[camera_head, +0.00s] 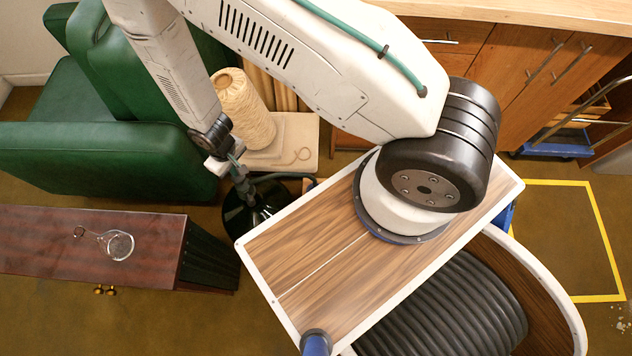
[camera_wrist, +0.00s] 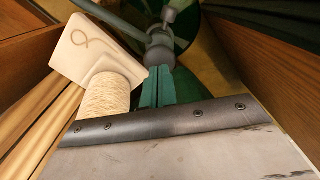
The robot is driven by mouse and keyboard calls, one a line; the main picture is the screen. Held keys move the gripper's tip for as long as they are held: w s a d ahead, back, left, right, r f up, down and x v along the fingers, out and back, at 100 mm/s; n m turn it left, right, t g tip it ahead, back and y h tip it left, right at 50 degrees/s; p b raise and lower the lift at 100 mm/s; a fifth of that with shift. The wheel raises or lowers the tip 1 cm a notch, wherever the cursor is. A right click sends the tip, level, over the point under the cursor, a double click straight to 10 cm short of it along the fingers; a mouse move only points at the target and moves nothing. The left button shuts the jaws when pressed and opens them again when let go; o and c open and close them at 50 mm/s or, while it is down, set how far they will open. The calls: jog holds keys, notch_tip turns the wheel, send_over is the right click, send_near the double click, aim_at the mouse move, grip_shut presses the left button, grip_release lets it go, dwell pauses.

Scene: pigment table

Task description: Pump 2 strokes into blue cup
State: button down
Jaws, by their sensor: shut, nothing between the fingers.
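No pump and no blue cup can be made out in either view. My gripper (camera_head: 237,156) hangs at the end of my arm, left of the middle in the head view, pointing down. In the wrist view its two teal fingers (camera_wrist: 162,74) are together with nothing between them. It is over the floor area beside a dark stand, not over a worktop with the task's objects.
A rope-wound post (camera_head: 243,110) and a dark round-based stand (camera_head: 250,215) are close to my gripper. A green armchair (camera_head: 100,160) stands left. A low red-brown cabinet (camera_head: 50,235) bears a glass vessel (camera_head: 118,245). A wooden counter (camera_head: 530,18) runs along the back right.

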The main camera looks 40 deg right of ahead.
notch_tip(320, 180, up, 6)
dwell(0.6)
dwell(0.4)
jog(key=s+d+r+m, duration=0.1)
jog(key=s+d+r, duration=0.5)
jog(key=r, duration=0.9)
jog(key=s+d+r+m+t, duration=0.1)
jog(key=s+d+r, duration=0.6)
jog(key=r, duration=0.9)
jog(key=s+d+r+m, duration=0.2)
jog(key=s+d+r, duration=0.4)
jog(key=r, duration=0.9)
jog(key=shift+s+d+r, duration=0.2)
jog(key=shift+d, duration=0.8)
